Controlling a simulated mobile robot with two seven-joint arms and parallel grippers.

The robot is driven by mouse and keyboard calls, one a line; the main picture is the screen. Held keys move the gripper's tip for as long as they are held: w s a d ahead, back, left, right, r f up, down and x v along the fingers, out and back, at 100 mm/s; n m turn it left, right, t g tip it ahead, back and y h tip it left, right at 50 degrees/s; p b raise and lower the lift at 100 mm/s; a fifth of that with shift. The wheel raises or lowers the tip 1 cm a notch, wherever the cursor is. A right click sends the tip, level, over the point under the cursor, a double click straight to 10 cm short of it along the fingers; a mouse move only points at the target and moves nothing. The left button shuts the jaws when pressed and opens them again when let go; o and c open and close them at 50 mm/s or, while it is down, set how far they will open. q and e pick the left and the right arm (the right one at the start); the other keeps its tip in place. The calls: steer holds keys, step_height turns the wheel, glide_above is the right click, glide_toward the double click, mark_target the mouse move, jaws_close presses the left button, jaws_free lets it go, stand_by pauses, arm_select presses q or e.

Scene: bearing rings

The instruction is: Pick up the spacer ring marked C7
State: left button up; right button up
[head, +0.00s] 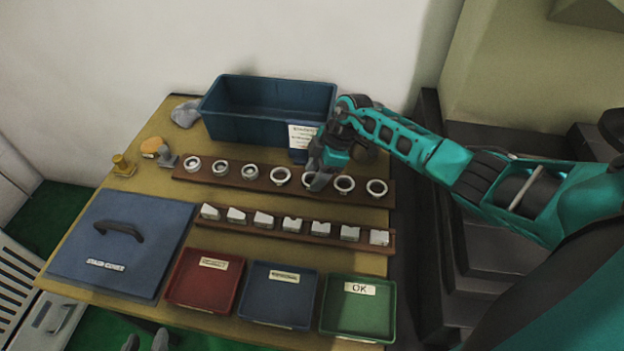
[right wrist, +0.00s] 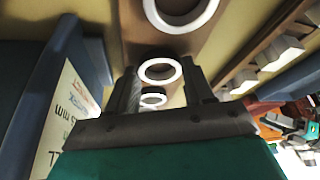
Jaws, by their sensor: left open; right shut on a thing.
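Several pale rings stand in a row on a brown rack (head: 234,180), such as the ring at the left end (head: 192,163) and the ring at the right end (head: 377,188). No C7 mark can be read on any ring. My right gripper (head: 318,180) is down at the rack, right of its middle, shut on a ring (head: 307,178) that it partly hides. In the right wrist view this ring (right wrist: 160,70) sits between the two fingers of the right gripper (right wrist: 163,88). My left gripper (head: 146,342) shows only its fingertips at the bottom edge, apart and empty.
A deep blue bin (head: 268,97) with a label stands behind the rack. A second rack (head: 261,226) of pale blocks lies in front. Red (head: 205,279), blue (head: 279,294) and green (head: 358,307) trays line the front. A blue cover (head: 122,243) with a handle lies left.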

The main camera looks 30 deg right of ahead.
steer(key=shift+c, duration=0.6)
steer(key=shift+r, duration=0.1)
